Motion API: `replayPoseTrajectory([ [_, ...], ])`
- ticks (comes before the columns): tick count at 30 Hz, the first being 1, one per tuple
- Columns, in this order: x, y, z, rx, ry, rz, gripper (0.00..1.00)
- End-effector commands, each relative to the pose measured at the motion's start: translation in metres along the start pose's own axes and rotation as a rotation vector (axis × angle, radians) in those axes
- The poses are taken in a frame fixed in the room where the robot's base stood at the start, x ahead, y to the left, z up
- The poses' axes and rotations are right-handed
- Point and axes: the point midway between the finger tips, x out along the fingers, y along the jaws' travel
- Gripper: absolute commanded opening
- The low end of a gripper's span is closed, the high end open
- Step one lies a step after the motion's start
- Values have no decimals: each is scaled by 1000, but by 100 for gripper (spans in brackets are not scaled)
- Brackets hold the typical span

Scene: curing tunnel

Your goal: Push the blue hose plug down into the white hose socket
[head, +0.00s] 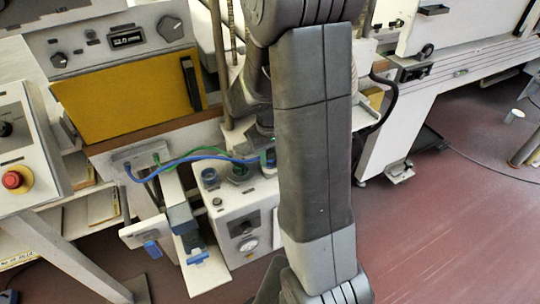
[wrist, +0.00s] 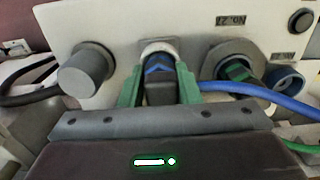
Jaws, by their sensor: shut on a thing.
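My gripper (wrist: 158,88) has green fingers shut on the blue hose plug (wrist: 157,66), a dark body with blue on it. The plug lines up with the white hose socket (wrist: 159,45), whose pale ring shows just beyond it in the wrist view. I cannot tell how deep the plug sits in the socket. The blue hose (wrist: 265,94) runs off to the right from behind the right finger. In the head view the blue plug (head: 268,158) shows beside my arm, which hides most of the gripper; the blue hose (head: 190,157) arcs leftward.
A green plug (wrist: 238,71) sits in a grey socket to the right, with a blue-ringed fitting (wrist: 284,78) beyond it. A grey knob (wrist: 86,70) stands left. The white box (head: 238,219) carries the sockets, below a yellow panel (head: 125,100). Open floor lies right.

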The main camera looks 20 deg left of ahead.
Motion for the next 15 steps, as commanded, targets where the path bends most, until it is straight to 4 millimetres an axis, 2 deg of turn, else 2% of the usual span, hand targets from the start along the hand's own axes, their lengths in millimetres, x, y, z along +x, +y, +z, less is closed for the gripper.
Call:
replayPoseTrajectory([
  [4,0,0,0,0,0,0,6],
  [5,0,0,0,0,0,0,34],
  [8,0,0,0,0,0,0,53],
  [15,0,0,0,0,0,0,55],
])
